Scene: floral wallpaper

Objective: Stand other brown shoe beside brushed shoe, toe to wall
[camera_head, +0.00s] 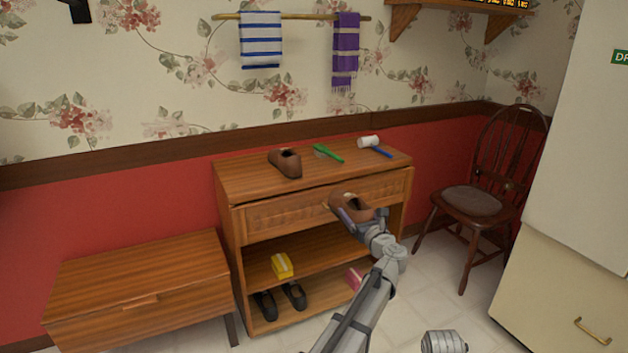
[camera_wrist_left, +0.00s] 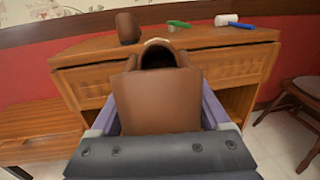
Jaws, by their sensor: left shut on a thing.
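One brown shoe (camera_head: 285,163) stands on the cabinet top (camera_head: 236,180), left of centre; it also shows in the left wrist view (camera_wrist_left: 127,28). My left gripper (camera_head: 345,211) is shut on the other brown shoe (camera_head: 352,201), held in front of the cabinet's drawer. In the left wrist view this held shoe (camera_wrist_left: 158,95) fills the middle between the fingers, its dark opening at the far end. A green brush (camera_head: 329,153) lies on the cabinet top to the right of the standing shoe. My right gripper is not clearly seen.
A white-headed mallet with a blue handle (camera_head: 375,147) lies at the top's right. Black shoes (camera_head: 294,295), a yellow box (camera_head: 282,265) and a pink box (camera_head: 355,277) sit on lower shelves. A low wooden unit (camera_head: 140,285) stands left, a chair (camera_head: 472,199) right. The top's front is clear.

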